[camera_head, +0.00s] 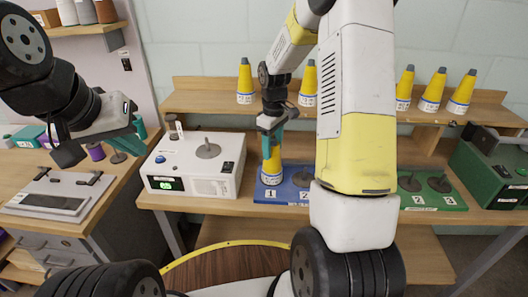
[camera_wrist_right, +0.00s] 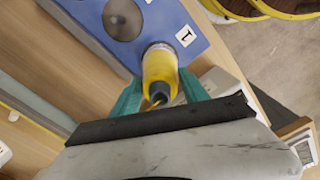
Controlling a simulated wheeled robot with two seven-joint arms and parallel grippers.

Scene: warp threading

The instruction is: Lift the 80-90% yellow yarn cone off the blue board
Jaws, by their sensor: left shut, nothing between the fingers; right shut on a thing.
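A yellow yarn cone (camera_head: 271,163) with a white and blue label band stands upright over the spot marked 1 on the blue board (camera_head: 292,186). My right gripper (camera_head: 271,132) is shut on its upper part from above. In the right wrist view the cone (camera_wrist_right: 159,66) sits between the teal fingers (camera_wrist_right: 160,88), beside the 1 label on the blue board (camera_wrist_right: 203,43). I cannot tell whether its base touches the board. A bare grey disc shows on the board next to it. My left gripper (camera_head: 128,144) is shut and empty at the left, above the side bench.
More yellow cones (camera_head: 432,90) stand on the shelf behind. A white box with a green display (camera_head: 196,165) is left of the blue board. A green board (camera_head: 430,190) with grey discs is to the right, partly hidden by my right arm. A dark green machine (camera_head: 490,170) stands far right.

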